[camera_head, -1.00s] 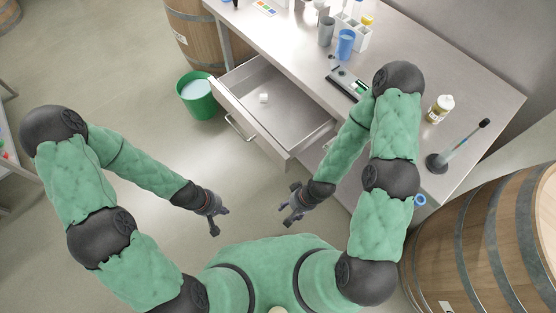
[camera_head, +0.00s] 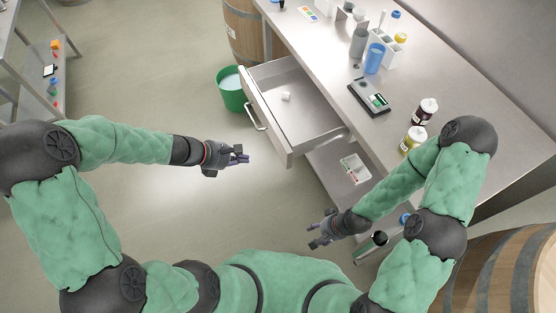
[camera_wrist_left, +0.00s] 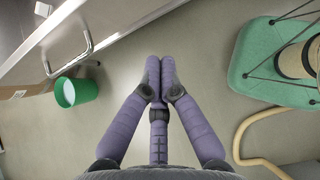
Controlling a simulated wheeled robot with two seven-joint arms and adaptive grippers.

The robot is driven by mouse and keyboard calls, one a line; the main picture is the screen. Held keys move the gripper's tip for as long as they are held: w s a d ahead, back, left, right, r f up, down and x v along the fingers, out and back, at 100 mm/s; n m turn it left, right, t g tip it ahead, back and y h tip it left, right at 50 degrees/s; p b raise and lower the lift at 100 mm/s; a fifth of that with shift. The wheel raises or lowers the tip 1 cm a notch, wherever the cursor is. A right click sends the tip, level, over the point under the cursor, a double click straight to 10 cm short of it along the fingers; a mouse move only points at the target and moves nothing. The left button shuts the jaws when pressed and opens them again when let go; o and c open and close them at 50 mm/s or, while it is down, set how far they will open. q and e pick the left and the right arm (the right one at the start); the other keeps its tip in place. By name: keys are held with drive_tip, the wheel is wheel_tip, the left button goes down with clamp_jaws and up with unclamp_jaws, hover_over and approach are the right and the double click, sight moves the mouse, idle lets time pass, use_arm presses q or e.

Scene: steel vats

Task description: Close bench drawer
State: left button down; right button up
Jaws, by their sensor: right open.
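The bench drawer (camera_head: 277,124) is pulled well out from the steel bench (camera_head: 437,68), and a small white item (camera_head: 286,96) lies inside. Its bar handle (camera_head: 256,114) is on the front panel. My left gripper (camera_head: 247,158) is below and in front of the handle, apart from it. In the left wrist view its fingers (camera_wrist_left: 160,62) are together with nothing between them, and the handle (camera_wrist_left: 68,42) is at upper left. My right gripper (camera_head: 314,237) is open and empty, low in front of the bench, apart from the drawer.
A green bin (camera_head: 232,92) stands on the floor left of the drawer, by a barrel (camera_head: 243,32). Bottles, a blue cup (camera_head: 374,59) and a scale (camera_head: 369,97) stand on the bench. Another barrel (camera_head: 510,267) is at lower right.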

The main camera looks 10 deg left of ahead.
sight(283, 158)
use_arm(q)
drive_tip(key=shift+w+d+r+b+x, duration=0.3)
drive_tip(key=shift+b+x, duration=0.6)
drive_tip(key=shift+x, duration=1.2)
drive_tip(key=shift+w+d+r+b+x, duration=0.15)
drive_tip(key=shift+d+r+b+x, duration=0.2)
drive_tip(key=shift+b+x, duration=1.2)
drive_tip(key=shift+w+d+r+b+x, duration=0.15)
drive_tip(key=shift+w+r+b+x, duration=0.2)
drive_tip(key=shift+x, duration=2.35)
use_arm(e)
drive_tip(key=shift+f, duration=2.8)
use_arm(q)
drive_tip(key=shift+s+d, duration=0.1)
